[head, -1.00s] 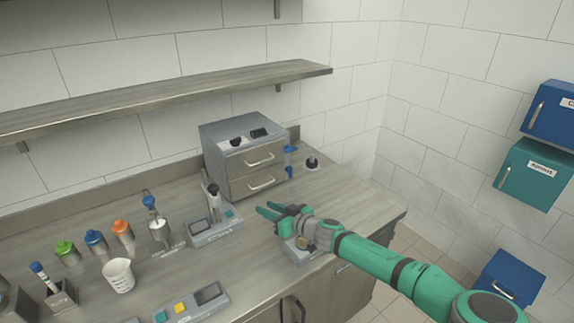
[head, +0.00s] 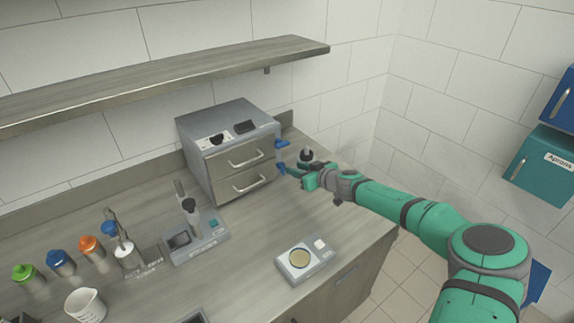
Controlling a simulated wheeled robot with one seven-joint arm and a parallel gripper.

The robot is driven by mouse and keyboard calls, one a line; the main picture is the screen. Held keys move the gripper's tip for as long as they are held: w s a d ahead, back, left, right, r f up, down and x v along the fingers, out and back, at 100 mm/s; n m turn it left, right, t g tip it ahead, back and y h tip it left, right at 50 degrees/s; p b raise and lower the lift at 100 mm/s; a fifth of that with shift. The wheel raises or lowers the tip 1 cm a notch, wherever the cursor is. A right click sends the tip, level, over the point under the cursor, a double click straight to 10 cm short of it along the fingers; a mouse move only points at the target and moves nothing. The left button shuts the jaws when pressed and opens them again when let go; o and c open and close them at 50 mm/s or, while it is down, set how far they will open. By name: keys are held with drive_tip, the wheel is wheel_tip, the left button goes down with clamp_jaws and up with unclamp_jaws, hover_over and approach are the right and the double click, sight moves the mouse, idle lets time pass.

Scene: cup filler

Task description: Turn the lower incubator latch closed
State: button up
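The incubator (head: 228,150) is a grey box with two drawers at the back of the counter. Two blue latches sit on its right side: the upper latch (head: 282,143) and the lower latch (head: 281,168). The upper one points out to the right. The lower one is partly hidden by my gripper. My green gripper (head: 290,171) reaches in from the right, its fingertips at the lower latch. I cannot tell whether it touches or grips the latch. Both drawers, with pale handles, look shut.
A small dark-knobbed item (head: 306,157) stands just behind my gripper. A scale (head: 304,261) lies at the counter's front edge. A device (head: 192,235) stands left of it, with several coloured-cap bottles (head: 92,248) and a white beaker (head: 86,305) further left. A shelf (head: 160,83) hangs above.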

sight(284, 165)
drive_tip(key=x, duration=0.7)
drive_tip(key=shift+d+f, duration=0.1)
clamp_jaws()
